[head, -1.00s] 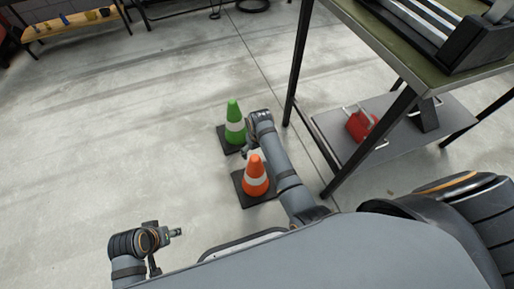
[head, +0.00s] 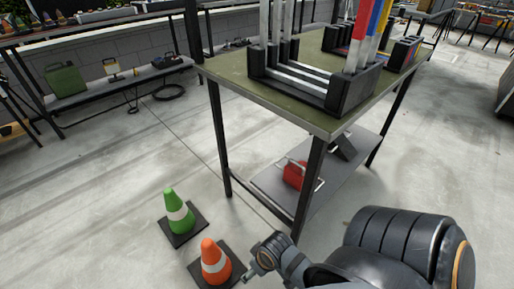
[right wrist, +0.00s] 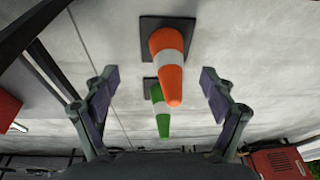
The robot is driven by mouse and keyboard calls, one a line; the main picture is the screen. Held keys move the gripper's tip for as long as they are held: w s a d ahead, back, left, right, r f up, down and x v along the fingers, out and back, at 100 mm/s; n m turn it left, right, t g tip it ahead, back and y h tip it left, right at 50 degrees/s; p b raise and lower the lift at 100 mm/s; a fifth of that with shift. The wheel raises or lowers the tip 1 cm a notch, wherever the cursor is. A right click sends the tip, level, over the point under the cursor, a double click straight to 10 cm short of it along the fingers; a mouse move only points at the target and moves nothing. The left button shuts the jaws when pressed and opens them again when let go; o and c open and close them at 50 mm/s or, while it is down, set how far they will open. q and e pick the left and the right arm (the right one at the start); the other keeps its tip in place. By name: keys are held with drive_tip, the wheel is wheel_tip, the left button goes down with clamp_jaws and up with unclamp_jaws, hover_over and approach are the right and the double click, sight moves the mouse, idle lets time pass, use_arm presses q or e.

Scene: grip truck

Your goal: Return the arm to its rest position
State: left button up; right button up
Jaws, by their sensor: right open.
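My right arm comes in at the bottom right of the head view, and its gripper end (head: 252,268) sits just right of an orange cone. In the right wrist view my right gripper (right wrist: 157,90) is open with nothing between its fingers. The orange cone (head: 215,262) with a white band stands upright on a dark square base on the floor. It also shows beyond the fingers in the right wrist view (right wrist: 171,80). A green cone (head: 176,207) stands behind it to the left, also in the right wrist view (right wrist: 161,118). My left gripper is out of view.
A green-topped workbench (head: 225,68) with dark legs stands close behind my right arm, holding a black rack (head: 312,92). A red object (head: 294,175) lies on its lower shelf. A shelf with a green canister (head: 66,80) is at the back left. The left floor is open.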

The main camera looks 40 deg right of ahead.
use_arm(q)
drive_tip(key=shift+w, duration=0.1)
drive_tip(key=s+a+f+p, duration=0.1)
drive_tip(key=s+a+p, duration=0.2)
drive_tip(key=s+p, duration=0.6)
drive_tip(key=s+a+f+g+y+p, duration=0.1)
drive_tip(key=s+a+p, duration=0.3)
drive_tip(key=p, duration=1.7)
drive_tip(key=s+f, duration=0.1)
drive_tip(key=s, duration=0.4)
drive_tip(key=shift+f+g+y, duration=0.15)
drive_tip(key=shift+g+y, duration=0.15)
use_arm(e)
drive_tip(key=s+d+f, duration=0.1)
drive_tip(key=s+d, duration=0.2)
drive_tip(key=s, duration=0.6)
drive_tip(key=s+d+f+g+h, duration=0.1)
drive_tip(key=s+d, duration=0.3)
drive_tip(key=s, duration=0.5)
drive_tip(key=shift+f+g+h, duration=0.3)
drive_tip(key=shift+f, duration=0.4)
